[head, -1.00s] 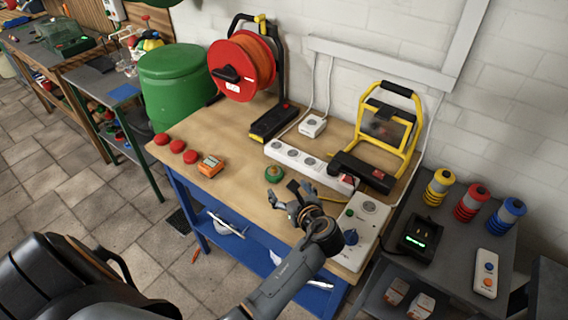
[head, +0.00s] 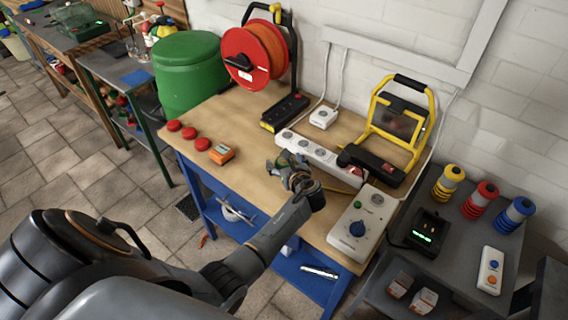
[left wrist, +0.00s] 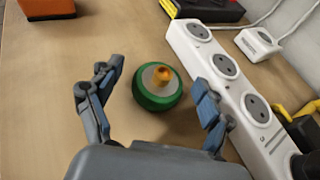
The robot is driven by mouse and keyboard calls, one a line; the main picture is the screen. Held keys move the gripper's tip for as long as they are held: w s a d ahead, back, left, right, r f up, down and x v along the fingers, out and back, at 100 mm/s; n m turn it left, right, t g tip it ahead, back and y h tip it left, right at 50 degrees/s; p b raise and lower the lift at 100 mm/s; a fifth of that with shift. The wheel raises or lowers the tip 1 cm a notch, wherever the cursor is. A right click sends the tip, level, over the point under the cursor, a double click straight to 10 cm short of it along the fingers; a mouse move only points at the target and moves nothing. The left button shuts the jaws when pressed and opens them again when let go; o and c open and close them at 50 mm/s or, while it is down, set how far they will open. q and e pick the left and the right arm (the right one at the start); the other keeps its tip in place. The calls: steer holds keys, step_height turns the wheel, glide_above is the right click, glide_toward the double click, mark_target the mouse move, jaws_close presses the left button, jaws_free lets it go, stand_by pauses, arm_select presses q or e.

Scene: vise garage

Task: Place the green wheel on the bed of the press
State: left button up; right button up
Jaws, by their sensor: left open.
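The green wheel (left wrist: 158,86) lies on the wooden workbench (head: 222,112), with an orange-yellow knob on a grey disc on top. In the left wrist view it is between and a little beyond my open left gripper's fingers (left wrist: 152,98), apart from both. In the head view my left gripper (head: 284,164) is low over the bench and mostly covers the green wheel. I cannot make out the press with its bed in these frames. My right gripper is not in view.
A white power strip (head: 318,156) lies close to the gripper's right. An orange meter (head: 222,153), red knobs (head: 188,132), a cable reel (head: 255,55), a yellow work lamp (head: 400,125) and a white control box (head: 360,225) stand around it. The bench's left middle is clear.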

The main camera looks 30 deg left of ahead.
arm_select(q)
steer(key=shift+w+a+f, duration=0.3)
steer(key=shift+w+a, duration=0.1)
steer(key=shift+a, duration=0.05)
steer(key=shift+d+r, duration=0.1)
steer(key=shift+s, duration=0.1)
steer(key=c, duration=1.4)
